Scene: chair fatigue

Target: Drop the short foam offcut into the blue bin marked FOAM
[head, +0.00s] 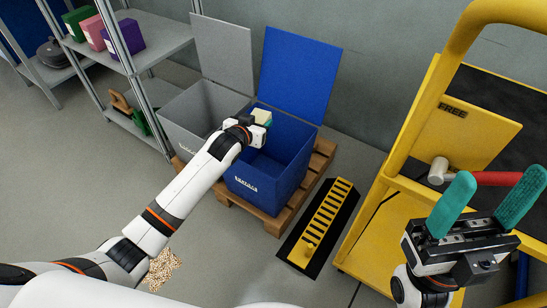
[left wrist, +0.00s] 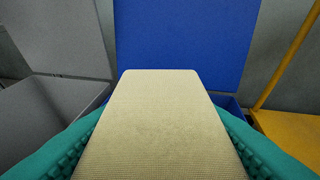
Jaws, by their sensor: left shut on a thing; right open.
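My left gripper (head: 260,124) is shut on a pale yellow foam offcut (head: 262,116), which fills the middle of the left wrist view (left wrist: 160,125) between the teal fingers. In the head view the gripper and foam are over the blue bin (head: 272,180), near its back left side. The bin's blue lid (head: 294,72) stands open behind. The bin's white marking on the front is too small to read. How high the foam is above the rim I cannot tell. My right gripper (head: 487,202) is open and empty at the right.
A grey bin (head: 184,138) with its lid open stands left of the blue bin on a wooden pallet (head: 270,222). A black and yellow striped object (head: 318,225) lies on the floor. A yellow frame (head: 400,150) with a red-handled hammer (head: 485,178) is at right; shelves (head: 130,60) at left.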

